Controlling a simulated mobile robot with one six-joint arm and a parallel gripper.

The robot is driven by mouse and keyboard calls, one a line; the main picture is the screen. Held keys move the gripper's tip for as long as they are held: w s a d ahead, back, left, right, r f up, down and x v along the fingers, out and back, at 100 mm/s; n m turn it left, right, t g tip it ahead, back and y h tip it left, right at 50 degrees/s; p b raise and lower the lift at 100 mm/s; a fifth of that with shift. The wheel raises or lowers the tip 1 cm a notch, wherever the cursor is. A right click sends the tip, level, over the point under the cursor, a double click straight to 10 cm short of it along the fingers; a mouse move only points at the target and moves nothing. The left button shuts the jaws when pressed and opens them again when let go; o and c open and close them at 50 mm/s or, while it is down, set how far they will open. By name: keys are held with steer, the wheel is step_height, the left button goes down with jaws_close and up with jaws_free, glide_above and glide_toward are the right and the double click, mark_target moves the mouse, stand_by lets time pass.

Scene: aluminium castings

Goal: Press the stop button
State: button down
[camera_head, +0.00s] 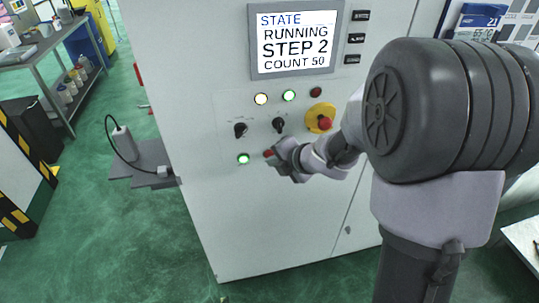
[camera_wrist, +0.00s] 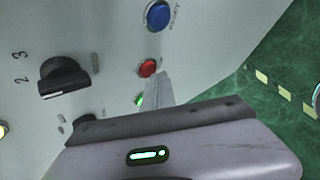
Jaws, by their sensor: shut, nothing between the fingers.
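The control panel is the front of a tall white cabinet (camera_head: 215,215). A red button (camera_head: 268,153) sits low on it, right of a lit green button (camera_head: 243,158). In the wrist view the red button (camera_wrist: 147,68) lies between a blue button (camera_wrist: 158,16) and the green one (camera_wrist: 138,100), which is partly hidden. My gripper (camera_head: 274,156) is shut and empty, its tips right beside the red button. In the wrist view the gripper tips (camera_wrist: 159,77) overlap the button's edge; I cannot tell whether they touch. The screen (camera_head: 297,42) reads RUNNING, STEP 2, COUNT 50.
A yellow-based red mushroom button (camera_head: 320,118) is above my gripper. Two black knobs (camera_head: 240,130) (camera_head: 279,125) sit left of it. Yellow (camera_head: 261,98) and green (camera_head: 289,95) lamps are lit; the red lamp (camera_head: 316,92) looks dark. Green floor (camera_head: 110,235) is open at left.

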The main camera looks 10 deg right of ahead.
steer(key=shift+w, duration=0.45)
stand_by(0.4)
steer(key=shift+s, duration=0.85)
steer(key=shift+s, duration=0.1)
steer(key=shift+s+b, duration=0.65)
steer(key=shift+s, duration=1.8)
